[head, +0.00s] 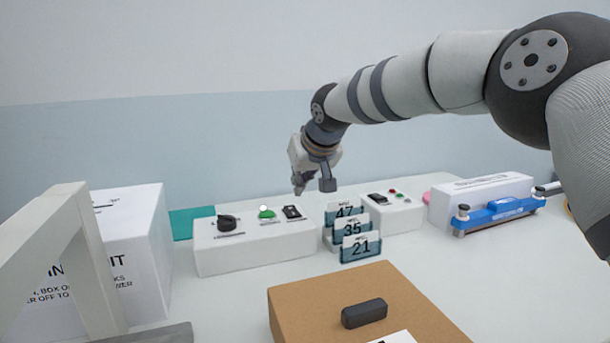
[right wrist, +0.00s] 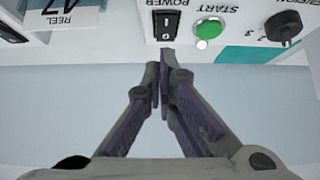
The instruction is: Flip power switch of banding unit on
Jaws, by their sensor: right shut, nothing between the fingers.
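A white control box (head: 255,252) stands at the back of the table, carrying a black knob, a green start button and a black rocker power switch (head: 292,212). In the right wrist view the lettering is upside down and the power switch (right wrist: 166,25) sits beside the green start button (right wrist: 209,29). I cannot tell which side of the rocker is pressed. My right gripper (head: 314,188) is above the switch in the head view, shut and empty. In the right wrist view its fingertips (right wrist: 166,62) are together, close to the switch in the picture; contact is not clear. My left gripper is not in view.
Numbered reel cards (head: 361,247) stand right of the control box. Another white switch box (head: 396,216) is behind them. A cardboard box (head: 300,302) with a dark object (head: 364,313) is in front. A large white box (head: 150,235) stands left; a blue tool (head: 500,213) is at right.

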